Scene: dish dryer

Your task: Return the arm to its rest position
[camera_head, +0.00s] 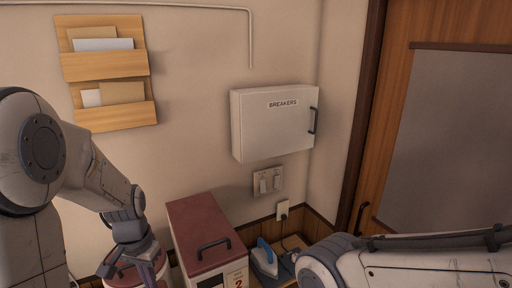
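My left arm comes in from the left and reaches down. Its dark gripper (130,268) is low in the view, in front of a round reddish-topped container (122,280). The fingers look spread apart, and I see nothing held between them. I cannot tell whether they touch the container, which is cut off by the bottom edge. My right arm (420,268) crosses the lower right corner. Its gripper is out of view.
A red-lidded box (205,232) with a dark handle stands just right of my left gripper. A blue iron (264,258) sits beyond it. A breaker box (272,122), switches (267,181) and a wooden letter rack (112,113) are on the wall. A wooden door (396,125) is at right.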

